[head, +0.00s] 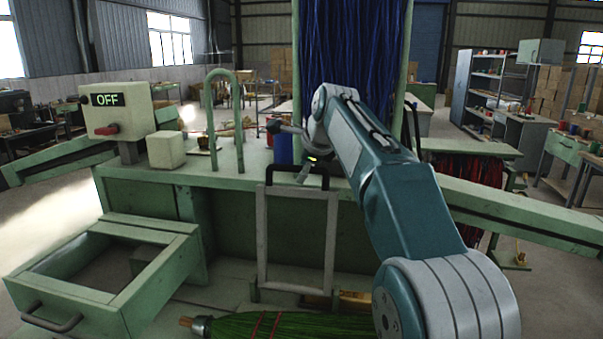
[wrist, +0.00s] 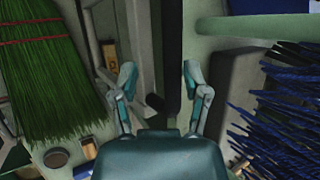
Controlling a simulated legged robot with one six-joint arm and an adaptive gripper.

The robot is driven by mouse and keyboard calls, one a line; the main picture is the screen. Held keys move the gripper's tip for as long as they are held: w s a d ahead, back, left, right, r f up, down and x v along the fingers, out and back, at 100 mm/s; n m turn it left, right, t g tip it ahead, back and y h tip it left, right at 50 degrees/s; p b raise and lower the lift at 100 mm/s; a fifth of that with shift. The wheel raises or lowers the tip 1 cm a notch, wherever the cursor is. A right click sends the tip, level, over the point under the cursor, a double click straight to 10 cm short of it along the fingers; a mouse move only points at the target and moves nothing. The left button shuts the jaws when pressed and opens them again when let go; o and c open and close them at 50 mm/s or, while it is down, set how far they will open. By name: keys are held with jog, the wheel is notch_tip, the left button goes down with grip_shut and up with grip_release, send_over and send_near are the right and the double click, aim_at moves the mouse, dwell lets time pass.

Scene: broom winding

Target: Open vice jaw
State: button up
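A pale grey rectangular frame (head: 331,245) with a black handle (head: 270,168) on top stands upright against the green bench; it may be the vice jaw, but I cannot tell for sure. My gripper (head: 310,168) is just above the frame's top, partly hidden by my own wrist. In the wrist view my gripper (wrist: 158,78) has its two fingers spread apart and points down. A grey bar, likely part of the frame, and a dark piece (wrist: 155,101) show between or just behind the fingers. I see no grip on either.
A green-bristled broom (head: 290,325) lies below the frame. Blue bristles (head: 350,50) hang behind my arm. An open drawer (head: 100,265) sticks out at left. A control box reading OFF (head: 118,110), a green hoop (head: 208,100) and a blue can (head: 283,147) stand on the bench (head: 225,178).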

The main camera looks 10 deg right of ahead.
jog(key=v, duration=1)
jog(key=s+d+f+n+h, duration=0.1)
jog(key=s+d+f+n, duration=0.1)
jog(key=s+f+n, duration=0.8)
jog(key=s+d+f+n+g+h, duration=0.1)
jog(key=s+d+f+n, duration=0.2)
jog(key=s+f+n, duration=0.7)
jog(key=s+f, duration=0.3)
jog(key=s, duration=0.4)
jog(key=s+f, duration=0.3)
jog(key=s, duration=0.4)
jog(key=shift+f+h, duration=0.3)
jog(key=shift+f, duration=0.05)
